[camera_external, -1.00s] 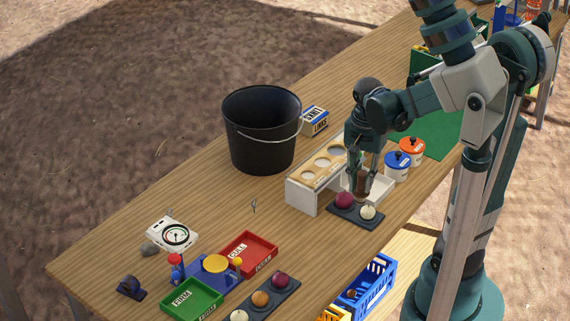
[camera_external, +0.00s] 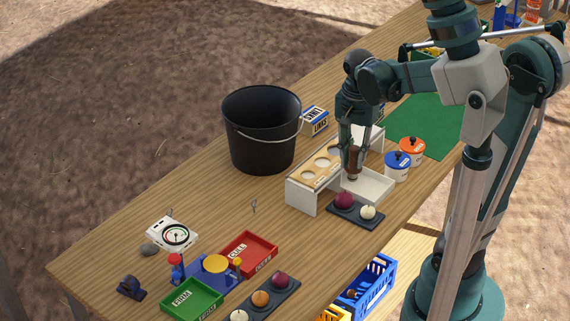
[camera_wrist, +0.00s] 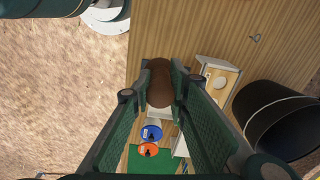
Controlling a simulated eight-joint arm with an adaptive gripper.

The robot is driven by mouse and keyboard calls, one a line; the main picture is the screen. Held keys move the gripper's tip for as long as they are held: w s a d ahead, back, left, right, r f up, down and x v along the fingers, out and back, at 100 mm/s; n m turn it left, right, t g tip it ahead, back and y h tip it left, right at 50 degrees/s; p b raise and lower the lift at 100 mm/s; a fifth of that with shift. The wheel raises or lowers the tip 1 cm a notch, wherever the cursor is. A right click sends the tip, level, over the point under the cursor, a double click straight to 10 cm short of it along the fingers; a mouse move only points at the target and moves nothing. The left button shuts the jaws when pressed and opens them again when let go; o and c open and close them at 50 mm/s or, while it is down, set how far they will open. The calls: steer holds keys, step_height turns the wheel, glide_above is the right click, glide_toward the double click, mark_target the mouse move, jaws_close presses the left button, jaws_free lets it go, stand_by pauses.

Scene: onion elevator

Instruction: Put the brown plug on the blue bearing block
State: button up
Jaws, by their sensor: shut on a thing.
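My gripper (camera_external: 352,174) is shut on a brown plug (camera_external: 353,160), pointing down over the white tray beside the white-and-wood rack. In the wrist view the brown plug (camera_wrist: 159,85) sits between the fingers. A small dark blue block with a rounded top (camera_external: 131,288) lies at the table's near left corner, far to the left of my gripper; it looks like the bearing block. It is not seen in the wrist view.
The rack (camera_external: 302,195) and a black bucket (camera_external: 263,140) stand left of my gripper. A dark tray (camera_external: 357,219) with a red and a white ball is just in front. Red (camera_external: 250,262) and green (camera_external: 190,303) trays and a dial gauge (camera_external: 174,233) lie near the blue block.

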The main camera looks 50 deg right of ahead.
steer(key=w+a+r+n+p, duration=0.1)
steer(key=w+a+r+p, duration=0.1)
steer(key=w+a, duration=1.1)
steer(key=w+a+r+n+p, duration=0.1)
steer(key=w+a+r+p, duration=0.15)
steer(key=w+a, duration=1)
steer(key=w+a+f+p, duration=0.1)
steer(key=w+a+f, duration=0.15)
steer(key=a, duration=0.85)
steer(key=w+a+f+p, duration=0.15)
steer(key=w+a, duration=0.25)
steer(key=a, duration=0.8)
steer(key=w+a+f+p, duration=0.1)
steer(key=w+a+p, duration=0.15)
steer(key=a, duration=0.85)
steer(key=shift+n, duration=0.3)
steer(key=shift+w+d+f+b, duration=0.1)
steer(key=shift+w+f+b, duration=0.1)
steer(key=shift+f, duration=0.7)
steer(key=shift+w+d+f+b, duration=0.1)
steer(key=shift+f+b, duration=0.05)
steer(key=shift+f, duration=0.8)
steer(key=shift+w+f+b, duration=0.1)
steer(key=shift+f+b, duration=0.1)
steer(key=shift+f, duration=0.7)
steer(key=shift+f, duration=0.1)
steer(key=shift+f, duration=3)
